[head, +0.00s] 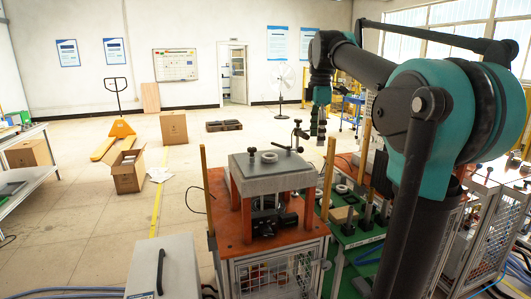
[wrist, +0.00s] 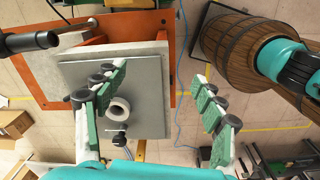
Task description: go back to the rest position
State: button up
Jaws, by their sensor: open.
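My gripper (head: 318,132) hangs at the end of my raised arm in the head view, above and to the right of the heater table. A pale metal ring (head: 269,157) lies on the grey plate (head: 240,175) of the induction heater. In the wrist view the ring (wrist: 118,109) shows beside the left finger, partly overlapped by it. Nothing is held.
The plate stands on an orange-topped cabinet (head: 230,238) with upright posts. A green bench surface with rings and black fixtures (head: 367,216) is to its right. An open cardboard box (head: 128,172) and a yellow pallet truck (head: 112,140) stand left.

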jog(key=s+d+f+m+t, duration=0.1)
jog(key=s+f+m, duration=0.3)
jog(key=f, duration=0.6)
jog(key=s+d+f+m+t, duration=0.1)
jog(key=s+f+m, duration=0.3)
jog(key=f, duration=0.6)
jog(key=s+f+m+t, duration=0.1)
jog(key=s+f+m, duration=0.4)
jog(key=s+f, duration=0.2)
jog(key=s+f+m, duration=0.5)
jog(key=s+f, duration=0.2)
jog(key=f, duration=0.4)
jog(key=shift+d+f+t, duration=0.35)
jog(key=shift+t, duration=0.05)
